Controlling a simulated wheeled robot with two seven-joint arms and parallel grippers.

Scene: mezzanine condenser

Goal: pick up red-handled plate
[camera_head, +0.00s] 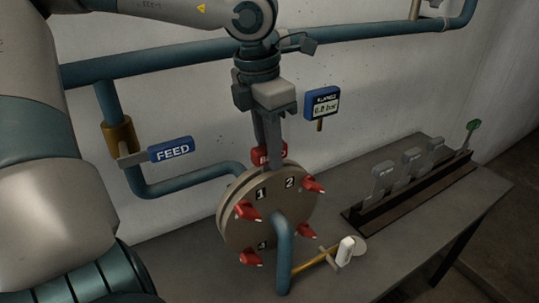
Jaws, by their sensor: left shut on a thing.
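A round tan flange disc (280,200) stands upright above the grey bench, with several red clamps around its rim and the numbers 1 and 2 on its upper face. The red handle of the red-handled plate (261,153) shows at the top of the disc, with white lettering partly covered by a finger. The rest of the plate is hidden. My left gripper (274,160) points down from above and is shut on the red handle. My right gripper is not in view.
Blue pipes run along the wall and down to the disc.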

